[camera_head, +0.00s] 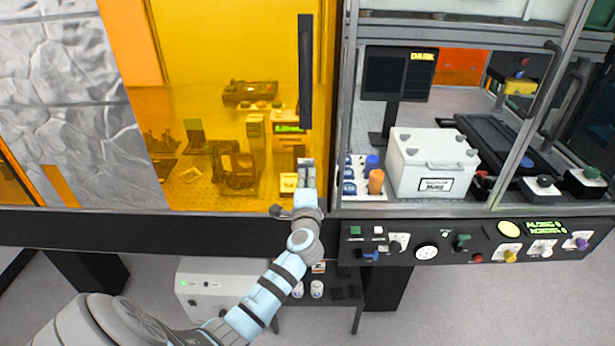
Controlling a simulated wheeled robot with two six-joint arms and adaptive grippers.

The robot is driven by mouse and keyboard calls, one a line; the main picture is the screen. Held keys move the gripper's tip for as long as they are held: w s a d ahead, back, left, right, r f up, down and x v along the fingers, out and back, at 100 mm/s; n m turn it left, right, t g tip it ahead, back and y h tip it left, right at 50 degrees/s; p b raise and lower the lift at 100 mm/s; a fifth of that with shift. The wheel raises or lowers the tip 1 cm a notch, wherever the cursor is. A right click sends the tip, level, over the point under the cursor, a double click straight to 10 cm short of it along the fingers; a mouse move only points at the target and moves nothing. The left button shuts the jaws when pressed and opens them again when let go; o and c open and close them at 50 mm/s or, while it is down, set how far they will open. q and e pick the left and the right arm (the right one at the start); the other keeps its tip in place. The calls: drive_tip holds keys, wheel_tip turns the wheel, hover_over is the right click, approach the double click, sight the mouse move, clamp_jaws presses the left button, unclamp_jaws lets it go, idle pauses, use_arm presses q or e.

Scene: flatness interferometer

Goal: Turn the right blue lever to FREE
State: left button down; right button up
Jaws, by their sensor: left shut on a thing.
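My left gripper (305,170) is raised in front of the amber panel, at its lower right by the frame. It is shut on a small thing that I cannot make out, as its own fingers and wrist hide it. A blue lever (370,256) sits low at the left end of the dark control panel (405,268), to the right of and below this gripper, apart from it. I cannot read a FREE mark at this size. No second blue lever shows clearly. My right gripper is not in view.
A black vertical handle (305,72) hangs on the amber panel (215,110) above the gripper. A white box (432,165) and an orange cylinder (376,182) stand in the bay on the right. Knobs and a green switch (462,242) line the control panel.

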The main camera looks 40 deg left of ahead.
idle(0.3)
use_arm(q)
drive_tip(key=c, duration=1.7)
unclamp_jaws()
drive_tip(key=v, duration=1.2)
drive_tip(key=shift+d, duration=0.15)
drive_tip(key=shift+w, duration=0.1)
